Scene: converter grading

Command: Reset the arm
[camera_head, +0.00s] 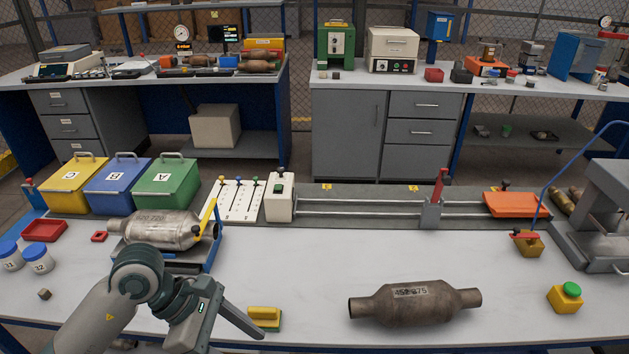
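My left arm comes in from the lower left, and its gripper (237,326) hangs low over the front of the white table, left of a yellow-green block. One finger shows clearly; the other is not clear, so I cannot tell how far it is open. I see nothing held in it. Behind the arm, a silvery converter (160,229) lies in a cradle with a yellow lever (206,220). A brown converter (414,303) marked with a number lies on the table at front right, apart from the gripper. My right gripper is not in view.
Yellow (75,186), blue (118,187) and green (166,184) lidded bins stand at back left. The yellow-green block (264,318) is close to the gripper. A railed slide (365,208) runs along the back. A green-button box (566,297) stands right. The table's middle is clear.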

